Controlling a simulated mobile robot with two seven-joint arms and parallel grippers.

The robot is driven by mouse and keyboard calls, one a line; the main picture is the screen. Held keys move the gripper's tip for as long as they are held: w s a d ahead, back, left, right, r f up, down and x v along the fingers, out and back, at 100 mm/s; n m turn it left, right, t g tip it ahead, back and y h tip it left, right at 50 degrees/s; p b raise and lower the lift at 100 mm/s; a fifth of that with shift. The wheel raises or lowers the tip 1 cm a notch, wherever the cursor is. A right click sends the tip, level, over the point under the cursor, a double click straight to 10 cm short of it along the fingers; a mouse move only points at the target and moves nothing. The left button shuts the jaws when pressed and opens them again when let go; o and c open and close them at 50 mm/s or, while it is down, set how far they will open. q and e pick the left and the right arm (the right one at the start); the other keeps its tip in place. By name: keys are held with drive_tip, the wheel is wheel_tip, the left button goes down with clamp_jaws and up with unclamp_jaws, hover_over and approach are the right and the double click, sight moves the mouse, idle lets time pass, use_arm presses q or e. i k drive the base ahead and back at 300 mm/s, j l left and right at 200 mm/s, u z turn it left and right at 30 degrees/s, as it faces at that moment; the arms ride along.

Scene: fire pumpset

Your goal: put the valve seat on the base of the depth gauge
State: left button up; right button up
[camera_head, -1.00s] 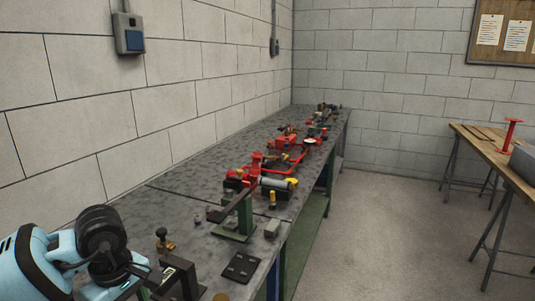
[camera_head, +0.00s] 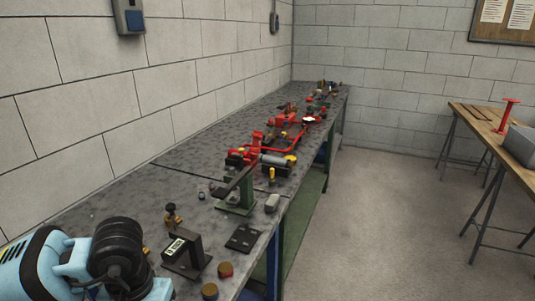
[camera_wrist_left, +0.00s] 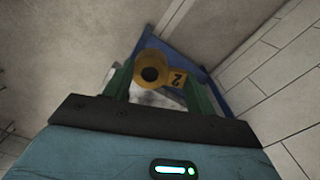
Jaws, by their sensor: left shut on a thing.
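My left gripper (camera_wrist_left: 160,88) is shut on a yellow ring-shaped piece (camera_wrist_left: 150,58) with a dark round hole and a tab marked "2", apparently the valve seat. In the head view my left arm is at the lower left; its fingers and the held piece are not clearly visible. A black stand (camera_head: 190,258) with a flat base and a pale label, possibly the depth gauge, stands on the bench to the right of that arm. My right gripper is out of view.
The grey bench (camera_head: 130,195) runs along the wall. A green stand (camera_head: 236,196) and red pump parts (camera_head: 283,120) sit farther back.

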sight(187, 255)
drive_tip(key=i+j+z, duration=0.15)
drive_tip(key=j, duration=0.45)
drive_tip(key=i+j+z, duration=0.2)
drive_tip(key=j, duration=0.4)
drive_tip(key=i+j+z, duration=0.15)
drive_tip(key=j, duration=0.45)
drive_tip(key=j+z, duration=0.2)
drive_tip(key=j, duration=0.4)
